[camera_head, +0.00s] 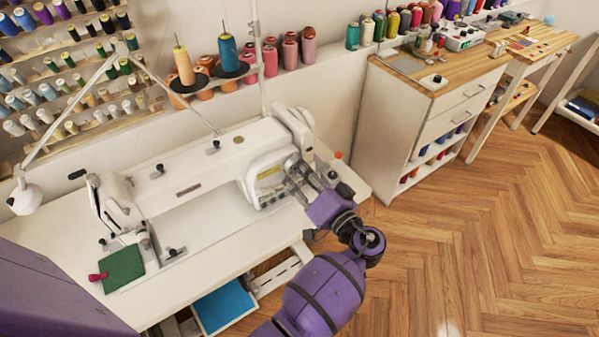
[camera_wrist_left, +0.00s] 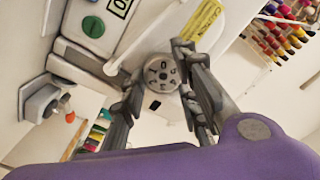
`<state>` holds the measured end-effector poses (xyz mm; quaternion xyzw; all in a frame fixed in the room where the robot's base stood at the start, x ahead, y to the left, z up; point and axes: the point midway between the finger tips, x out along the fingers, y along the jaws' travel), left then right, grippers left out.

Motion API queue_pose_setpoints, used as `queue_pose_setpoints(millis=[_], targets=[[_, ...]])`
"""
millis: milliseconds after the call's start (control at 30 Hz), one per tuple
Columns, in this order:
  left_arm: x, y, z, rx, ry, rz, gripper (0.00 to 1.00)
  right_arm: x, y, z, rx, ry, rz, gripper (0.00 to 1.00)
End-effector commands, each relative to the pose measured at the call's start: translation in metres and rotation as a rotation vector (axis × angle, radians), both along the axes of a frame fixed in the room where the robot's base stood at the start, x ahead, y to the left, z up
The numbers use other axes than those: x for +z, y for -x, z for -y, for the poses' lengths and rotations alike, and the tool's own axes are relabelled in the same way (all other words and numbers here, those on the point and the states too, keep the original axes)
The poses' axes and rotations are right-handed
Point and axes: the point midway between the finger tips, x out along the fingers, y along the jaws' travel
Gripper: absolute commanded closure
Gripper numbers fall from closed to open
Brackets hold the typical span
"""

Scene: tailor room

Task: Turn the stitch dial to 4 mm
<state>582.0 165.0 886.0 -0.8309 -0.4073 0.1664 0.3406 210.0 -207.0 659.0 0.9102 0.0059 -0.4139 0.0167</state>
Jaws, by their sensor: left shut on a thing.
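The white sewing machine (camera_head: 215,165) stands on a white table, its right end under my left gripper (camera_head: 293,178). In the left wrist view the round grey stitch dial (camera_wrist_left: 160,74) with dark numbers sits on the machine's front. The fingers of my left gripper (camera_wrist_left: 158,72) reach to both sides of the dial and are shut on it. I cannot read clearly which number the dial is set to. In the head view the gripper hides the dial. My right gripper is not in view.
A green button (camera_wrist_left: 93,27) and a small display (camera_wrist_left: 120,6) are near the dial. A yellow label (camera_wrist_left: 201,20) is beside it. A green cloth (camera_head: 123,268) lies at the table's left. Thread cones (camera_head: 228,52) stand behind the machine. The wooden floor at right is clear.

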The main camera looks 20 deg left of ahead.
Motion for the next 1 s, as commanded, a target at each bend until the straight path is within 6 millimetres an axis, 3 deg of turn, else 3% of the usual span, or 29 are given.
queue_pose_setpoints(millis=[400,433,533,833,1000], targets=[[0.001,-0.003,0.004,-0.013,-0.002,-0.004,0.97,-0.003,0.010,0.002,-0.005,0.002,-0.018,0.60],[0.001,-0.003,0.004,-0.013,-0.002,-0.004,0.67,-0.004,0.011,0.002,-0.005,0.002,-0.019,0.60],[0.001,-0.002,0.004,-0.013,-0.002,-0.002,0.57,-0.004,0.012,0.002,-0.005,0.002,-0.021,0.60],[0.000,0.000,0.003,-0.006,-0.003,-0.004,0.57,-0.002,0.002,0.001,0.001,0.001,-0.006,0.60],[-0.001,0.010,0.016,-0.006,-0.002,-0.006,0.57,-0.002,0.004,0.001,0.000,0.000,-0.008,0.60]])
